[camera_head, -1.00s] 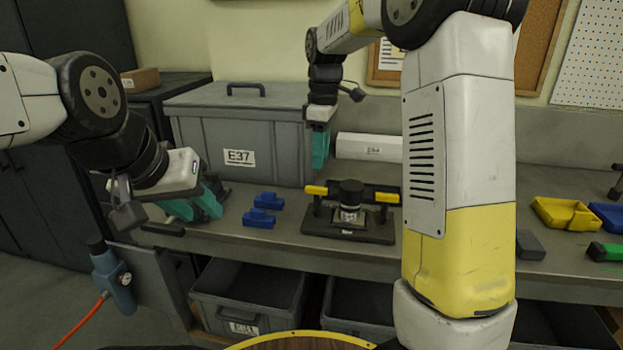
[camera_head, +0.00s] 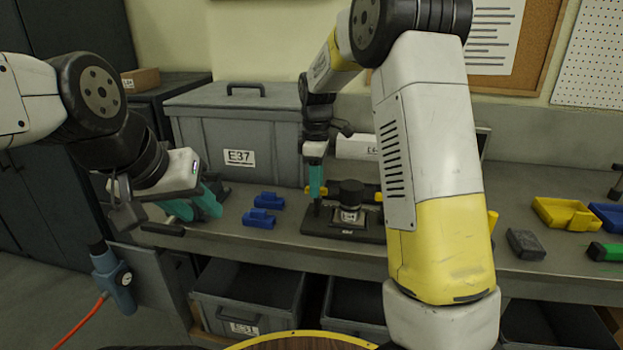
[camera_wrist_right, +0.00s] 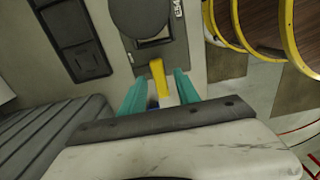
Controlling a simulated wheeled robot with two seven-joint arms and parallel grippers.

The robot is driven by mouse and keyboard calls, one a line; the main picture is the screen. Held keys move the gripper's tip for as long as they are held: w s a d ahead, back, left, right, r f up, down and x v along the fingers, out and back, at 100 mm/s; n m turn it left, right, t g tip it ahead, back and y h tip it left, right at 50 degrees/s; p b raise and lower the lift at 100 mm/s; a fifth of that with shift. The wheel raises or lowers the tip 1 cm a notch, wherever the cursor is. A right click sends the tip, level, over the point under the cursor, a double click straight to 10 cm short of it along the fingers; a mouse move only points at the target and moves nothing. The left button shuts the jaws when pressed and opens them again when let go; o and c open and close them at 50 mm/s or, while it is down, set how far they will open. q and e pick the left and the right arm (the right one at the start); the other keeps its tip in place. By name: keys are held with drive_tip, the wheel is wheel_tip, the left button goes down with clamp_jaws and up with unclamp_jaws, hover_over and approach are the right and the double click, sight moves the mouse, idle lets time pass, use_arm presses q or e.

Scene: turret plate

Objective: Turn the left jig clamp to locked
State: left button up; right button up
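The jig (camera_head: 325,229) is a dark plate on the bench with a black round-topped part (camera_head: 351,190) in its middle. The left jig clamp has a yellow handle, mostly hidden by my right gripper (camera_head: 315,198) in the head view. In the right wrist view the yellow handle (camera_wrist_right: 157,72) lies between the teal fingers of my right gripper (camera_wrist_right: 160,92). These fingers stand apart, with gaps beside the handle; contact is not clear. The right clamp's yellow handle (camera_head: 378,196) shows partly beside my arm. My left gripper (camera_head: 192,208) is open and empty, left of the jig.
Blue parts (camera_head: 262,211) lie left of the jig. A grey lidded box marked E37 (camera_head: 235,135) stands behind them. A white box (camera_head: 355,146) is behind the jig. A dark block (camera_head: 525,243) and yellow bins (camera_head: 560,213) are at the right.

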drive_tip(key=shift+c, duration=0.2)
clamp_jaws()
drive_tip(key=shift+m, duration=0.4)
drive_tip(key=m, duration=0.3)
drive_tip(key=shift+m, duration=0.3)
drive_tip(key=m, duration=0.4)
drive_tip(key=shift+m, duration=0.3)
drive_tip(key=m, duration=0.4)
drive_tip(key=shift+m, duration=2.5)
